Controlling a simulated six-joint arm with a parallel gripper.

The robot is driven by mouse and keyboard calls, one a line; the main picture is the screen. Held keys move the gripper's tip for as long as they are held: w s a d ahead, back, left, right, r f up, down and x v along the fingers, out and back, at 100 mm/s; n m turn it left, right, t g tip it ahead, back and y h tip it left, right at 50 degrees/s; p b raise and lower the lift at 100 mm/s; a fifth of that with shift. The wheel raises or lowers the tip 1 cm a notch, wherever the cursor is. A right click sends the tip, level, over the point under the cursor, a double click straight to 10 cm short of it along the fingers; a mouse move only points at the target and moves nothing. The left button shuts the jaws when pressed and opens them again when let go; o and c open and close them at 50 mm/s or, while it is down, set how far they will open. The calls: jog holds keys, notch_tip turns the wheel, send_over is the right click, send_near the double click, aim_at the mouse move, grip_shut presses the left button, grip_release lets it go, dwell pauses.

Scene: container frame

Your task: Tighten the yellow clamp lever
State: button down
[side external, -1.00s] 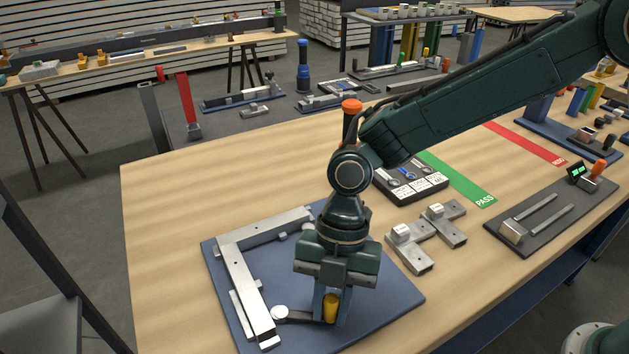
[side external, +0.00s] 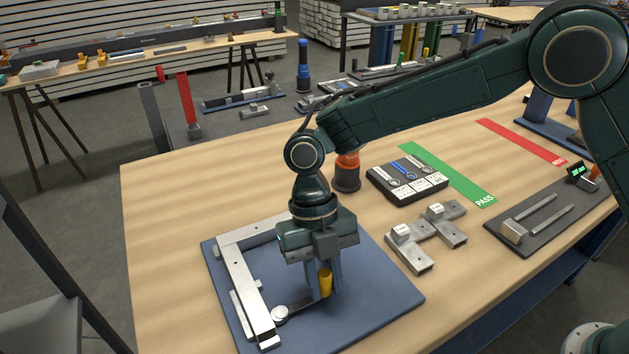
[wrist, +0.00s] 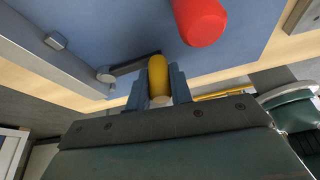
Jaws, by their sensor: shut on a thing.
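The yellow clamp lever handle (side external: 325,282) stands upright at the end of a dark lever arm (side external: 301,304). The arm runs from a round pale pivot (side external: 280,314) on the blue base plate (side external: 385,297), beside the silver L-shaped frame (side external: 250,300). My gripper (side external: 322,290) points down and is shut on the yellow handle. In the wrist view, the yellow handle (wrist: 159,78) sits between the two fingers of my gripper (wrist: 158,88), with the lever arm (wrist: 133,67) leading left to the pivot (wrist: 105,74). The fingers partly hide the handle in the side view.
A red cylinder (wrist: 201,22) shows close to the gripper in the wrist view; I cannot place it in the side view. Grey metal blocks (side external: 411,252), a black tool tray (side external: 407,183) and an orange-topped post (side external: 347,172) stand beyond the plate. The plate's right part is clear.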

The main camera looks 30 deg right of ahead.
jog(key=c, duration=1.3)
grip_release()
jog(key=shift+o, duration=0.2)
jog(key=shift+r, duration=0.1)
jog(key=v, duration=0.7)
jog(key=shift+w+r, duration=0.1)
jog(key=shift+r, duration=0.15)
